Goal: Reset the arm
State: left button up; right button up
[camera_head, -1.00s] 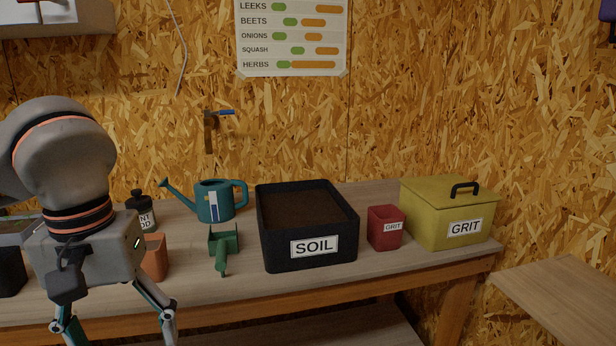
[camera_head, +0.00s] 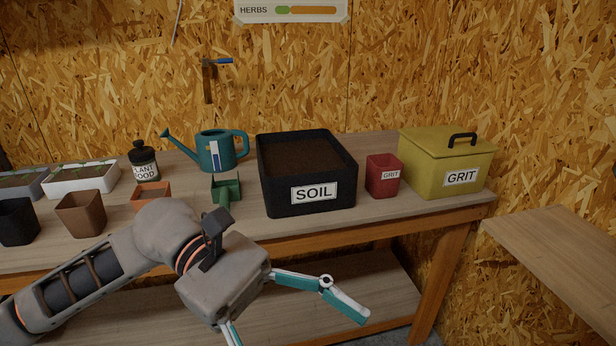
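My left arm (camera_head: 120,262) comes in from the lower left, low in front of the bench. My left gripper (camera_head: 298,332) is open, with its teal-and-grey fingers spread wide and nothing seen between them. One finger points to the lower right over the lower shelf; the other is cut off by the bottom edge of the picture. The gripper body hides part of the bench's front edge and the lower end of the green hand scoop (camera_head: 226,190). My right gripper is not in view.
On the bench (camera_head: 420,215) stand a black soil bin (camera_head: 310,192), red grit pot (camera_head: 383,176), yellow lidded grit box (camera_head: 446,165), teal watering can (camera_head: 214,152), plant food bottle (camera_head: 144,163), several pots and white seedling tray (camera_head: 84,180). A bare side table (camera_head: 560,255) stands right.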

pick_arm(q)
jog(key=w+r+n+t+h, duration=0.3)
jog(key=w+n+t+h, duration=0.7)
jog(key=n, duration=0.8)
jog(key=w+a+f+n+t+y, duration=0.45)
jog(key=f+n+t, duration=0.3)
jog(key=n, duration=0.45)
jog(key=w+a+f+n+t+y, duration=0.3)
jog(key=w+f+n+t+y, duration=0.35)
jog(key=n, duration=0.45)
jog(key=s+a+f+n+y, duration=0.25)
jog(key=a+f+n, duration=0.2)
jog(key=f, duration=0.45)
jog(key=s+a+f+n+y, duration=0.1)
jog(key=a+f+n+y, duration=0.2)
jog(key=f+n, duration=0.45)
jog(key=s+a+f+n+g+y, duration=0.2)
jog(key=s+f, duration=0.4)
jog(key=f, duration=0.3)
jog(key=s+a+f+n+g+y, duration=0.2)
jog(key=s+a+f+n+g, duration=0.1)
jog(key=s+f, duration=0.4)
notch_tip(320, 180, down, 2)
jog(key=shift+s+a+f+p, duration=0.15)
jog(key=shift+a+p, duration=0.3)
jog(key=shift+a, duration=0.45)
